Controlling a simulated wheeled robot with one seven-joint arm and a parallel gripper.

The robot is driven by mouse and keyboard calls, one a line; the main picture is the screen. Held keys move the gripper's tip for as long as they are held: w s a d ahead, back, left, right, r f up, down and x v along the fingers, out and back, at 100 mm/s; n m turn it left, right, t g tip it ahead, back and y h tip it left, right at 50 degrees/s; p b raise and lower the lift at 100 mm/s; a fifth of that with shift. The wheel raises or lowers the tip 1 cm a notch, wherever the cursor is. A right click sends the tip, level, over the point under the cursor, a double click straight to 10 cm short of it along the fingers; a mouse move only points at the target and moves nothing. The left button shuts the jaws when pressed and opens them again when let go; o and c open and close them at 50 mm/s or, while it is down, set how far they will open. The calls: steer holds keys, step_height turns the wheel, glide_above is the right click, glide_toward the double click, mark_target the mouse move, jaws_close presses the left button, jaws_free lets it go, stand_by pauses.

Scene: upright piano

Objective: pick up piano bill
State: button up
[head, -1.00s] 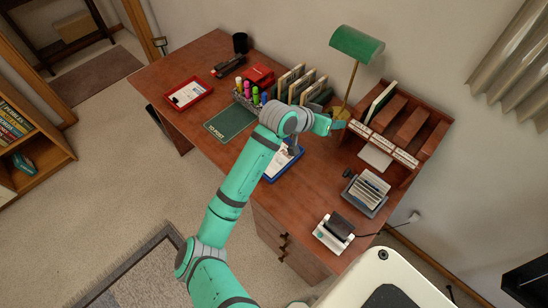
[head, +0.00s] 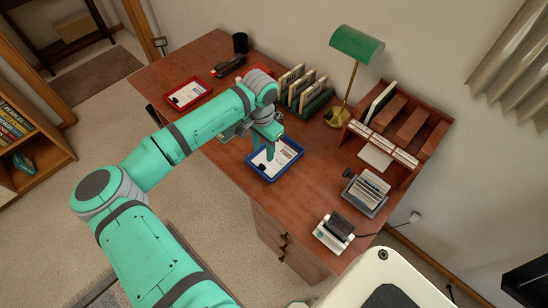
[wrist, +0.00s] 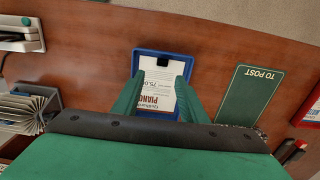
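The piano bill (head: 284,153) is a white sheet lying in a blue tray (head: 271,180) on the desk. In the wrist view, the bill (wrist: 158,88) shows the word PIANO in red, and the blue tray (wrist: 163,55) is seen around it. My gripper (head: 262,150) is over the tray, pointing down. In the wrist view, my gripper (wrist: 160,76) is open, with its two green fingers apart and the bill visible between them. The fingers hide the tray's sides. I cannot tell whether the fingertips touch the paper.
A green TO POST mat (wrist: 250,95) lies beside the tray. A red tray (head: 188,93), a file rack (head: 303,90), a green lamp (head: 356,45), a wooden organizer (head: 400,125) and a card file (head: 366,190) stand on the desk. Bare desk lies right of the blue tray.

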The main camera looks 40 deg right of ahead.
mark_target(263, 164)
steer(key=shift+w+f, duration=0.15)
steer(key=shift+f, duration=2.05)
steer(key=shift+w+f, duration=0.1)
steer(key=shift+f, duration=2.05)
jaws_close()
